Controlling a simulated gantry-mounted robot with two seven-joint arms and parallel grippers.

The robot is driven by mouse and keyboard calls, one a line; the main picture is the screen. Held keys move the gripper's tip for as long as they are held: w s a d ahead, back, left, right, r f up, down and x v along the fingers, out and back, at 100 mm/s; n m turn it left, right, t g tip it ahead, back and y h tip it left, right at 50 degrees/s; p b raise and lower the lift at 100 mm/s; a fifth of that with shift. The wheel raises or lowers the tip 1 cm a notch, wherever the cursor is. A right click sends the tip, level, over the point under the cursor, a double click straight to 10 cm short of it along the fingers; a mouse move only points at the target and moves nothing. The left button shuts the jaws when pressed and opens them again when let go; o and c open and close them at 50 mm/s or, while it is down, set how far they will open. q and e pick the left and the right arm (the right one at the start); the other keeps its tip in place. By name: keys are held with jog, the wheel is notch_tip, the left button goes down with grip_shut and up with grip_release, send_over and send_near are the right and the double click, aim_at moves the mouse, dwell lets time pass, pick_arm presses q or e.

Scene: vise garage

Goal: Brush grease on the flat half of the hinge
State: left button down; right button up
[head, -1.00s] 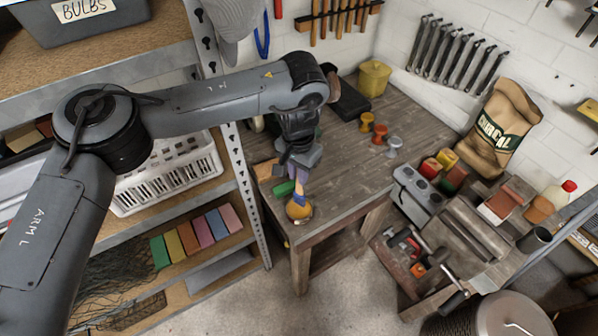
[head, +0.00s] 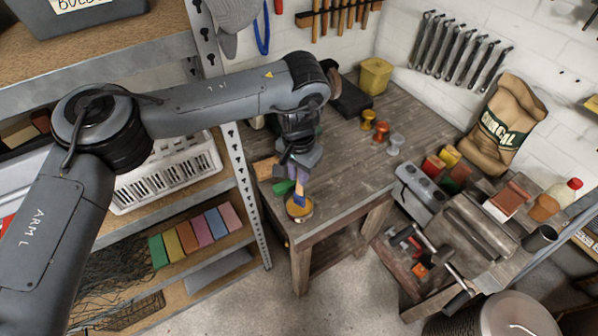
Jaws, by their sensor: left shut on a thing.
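My left gripper (head: 301,160) hangs over the near left corner of the wooden workbench (head: 345,190). It is shut on a slim tool, probably the brush (head: 300,190), with a blue part showing below the fingers. The tool's lower end is at a small round tin (head: 299,208) with yellow-orange content, probably the grease. I cannot tell whether the tip is inside it or just above. A green piece (head: 283,187) lies beside the tin. I cannot make out the hinge. My right gripper is out of view.
Several spools (head: 381,132) and a yellow bin (head: 375,77) stand farther back on the bench. A metal shelf with a white basket (head: 168,178) is close on the left. A second, cluttered bench with a grey block (head: 418,190) stands to the right. Floor shows between.

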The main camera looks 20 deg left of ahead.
pick_arm(q)
jog(key=shift+f, duration=0.55)
dwell(0.4)
dwell(0.6)
jog(key=shift+f, duration=0.1)
dwell(1.0)
dwell(0.6)
notch_tip(320, 180, up, 6)
jog(key=p, duration=0.8)
jog(key=shift+r+p, duration=0.55)
jog(key=shift+r, duration=0.05)
jog(key=shift+s, duration=0.1)
